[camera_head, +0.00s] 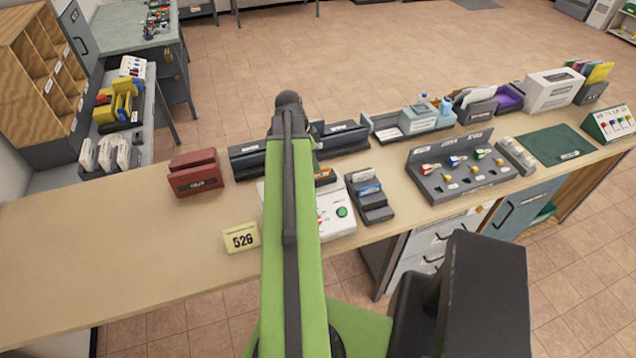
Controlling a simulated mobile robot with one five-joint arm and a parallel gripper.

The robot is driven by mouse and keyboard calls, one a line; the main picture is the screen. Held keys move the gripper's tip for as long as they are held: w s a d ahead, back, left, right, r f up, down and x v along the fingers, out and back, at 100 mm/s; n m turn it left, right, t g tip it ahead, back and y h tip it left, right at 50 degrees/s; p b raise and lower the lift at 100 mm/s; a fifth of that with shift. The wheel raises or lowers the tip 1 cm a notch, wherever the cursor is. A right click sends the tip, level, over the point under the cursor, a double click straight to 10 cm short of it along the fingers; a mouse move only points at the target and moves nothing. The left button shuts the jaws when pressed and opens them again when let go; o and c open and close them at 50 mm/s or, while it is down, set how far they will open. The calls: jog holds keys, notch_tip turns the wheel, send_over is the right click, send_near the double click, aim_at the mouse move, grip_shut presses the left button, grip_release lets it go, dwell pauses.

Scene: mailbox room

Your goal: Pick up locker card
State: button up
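A dark red box (195,172) stands behind the card. A white device with a green button (337,212) and a grey card holder (370,196) stand right of my arm. A grey key tray (462,170) is farther right. The counter (110,245) is clear at left.

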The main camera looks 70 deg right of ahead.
aim_at(318, 176)
jog(key=b+x, duration=0.4)
jog(key=x, duration=0.1)
jog(key=shift+s+a+f+b, duration=0.1)
jog(key=shift+s+f+b, duration=0.1)
jog(key=shift+b, duration=0.15)
jog(key=shift+r, duration=0.25)
grip_shut()
